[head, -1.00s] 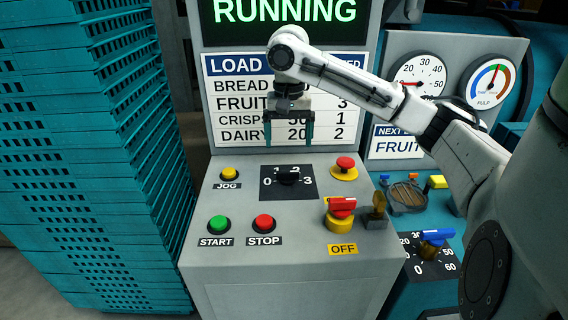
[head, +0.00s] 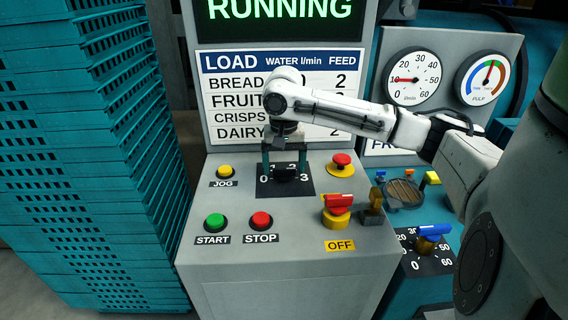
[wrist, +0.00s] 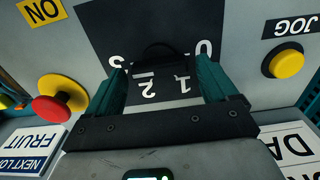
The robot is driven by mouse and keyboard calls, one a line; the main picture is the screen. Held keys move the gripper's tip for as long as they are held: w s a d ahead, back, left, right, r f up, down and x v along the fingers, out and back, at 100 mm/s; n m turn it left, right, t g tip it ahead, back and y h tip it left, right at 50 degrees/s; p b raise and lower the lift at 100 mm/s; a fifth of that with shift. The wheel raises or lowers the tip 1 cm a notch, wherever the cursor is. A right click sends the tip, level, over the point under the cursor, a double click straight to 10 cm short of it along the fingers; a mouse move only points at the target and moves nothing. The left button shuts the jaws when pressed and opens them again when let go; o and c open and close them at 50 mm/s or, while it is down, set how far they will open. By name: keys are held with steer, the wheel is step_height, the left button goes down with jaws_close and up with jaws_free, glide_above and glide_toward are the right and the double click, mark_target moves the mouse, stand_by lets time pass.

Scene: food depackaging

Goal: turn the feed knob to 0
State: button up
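The feed knob (head: 286,174) is a black knob on a black dial plate (head: 268,188) marked 0 to 3, on the sloping grey panel. In the wrist view the knob (wrist: 158,54) shows beyond my fingers, upside down, with a white line near the 2. My gripper (head: 286,168) is over the dial, its two teal fingers apart, one on each side of the knob. In the wrist view my gripper (wrist: 163,80) is open with a gap between the fingers. I cannot tell whether the fingers touch the knob.
A yellow JOG button (head: 225,171) is left of the dial and a red emergency button (head: 342,160) right of it. Green START (head: 214,221) and red STOP (head: 261,220) buttons sit below. A red-handled switch (head: 338,208) is at OFF. The display (head: 280,9) reads RUNNING.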

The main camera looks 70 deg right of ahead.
steer(key=c, duration=0.9)
